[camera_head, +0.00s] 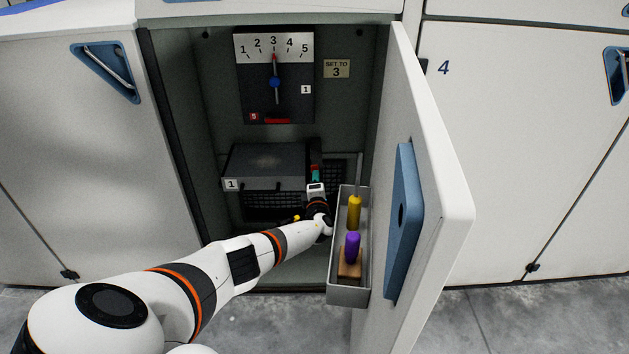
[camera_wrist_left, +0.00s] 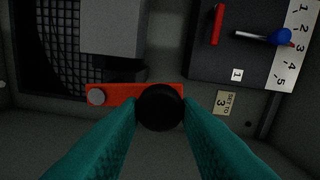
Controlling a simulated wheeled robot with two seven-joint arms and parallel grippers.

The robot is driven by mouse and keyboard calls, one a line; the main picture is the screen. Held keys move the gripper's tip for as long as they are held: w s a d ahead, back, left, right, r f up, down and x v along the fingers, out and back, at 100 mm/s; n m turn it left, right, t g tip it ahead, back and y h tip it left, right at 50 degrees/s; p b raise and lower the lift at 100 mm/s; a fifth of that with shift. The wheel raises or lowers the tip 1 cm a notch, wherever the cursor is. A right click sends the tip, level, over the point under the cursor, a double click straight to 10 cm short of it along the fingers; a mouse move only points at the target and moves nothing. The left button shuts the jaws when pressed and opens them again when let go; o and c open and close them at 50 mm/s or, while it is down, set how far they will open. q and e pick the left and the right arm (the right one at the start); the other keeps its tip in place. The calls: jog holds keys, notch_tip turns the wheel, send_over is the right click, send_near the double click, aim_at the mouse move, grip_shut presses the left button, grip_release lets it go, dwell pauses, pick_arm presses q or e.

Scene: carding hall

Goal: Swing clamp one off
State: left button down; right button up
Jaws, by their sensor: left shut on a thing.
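The clamp is a red bar (camera_wrist_left: 121,94) with a grey pivot at its left end and a black knob (camera_wrist_left: 160,106) at its right end in the left wrist view. The bar lies along the end of a grey box (camera_wrist_left: 112,28), with a dark strip between them. In the head view the box (camera_head: 265,165) bears label 1, and my left gripper (camera_head: 315,175) is at its right side. The gripper's teal fingers are shut on the black knob. The head view barely shows the clamp behind the fingers. My right gripper is not in view.
The cabinet door (camera_head: 440,190) stands open on the right. A grey tray (camera_head: 347,296) beside it holds yellow-handled and purple-handled tools, close to my left forearm. A dial panel (camera_head: 295,100) with a pointer near 3 is on the back wall, with a "SET TO 3" plate (camera_head: 337,69).

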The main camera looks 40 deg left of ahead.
pick_arm(q)
jog(key=shift+d, duration=0.15)
jog(key=c, duration=1.1)
grip_release()
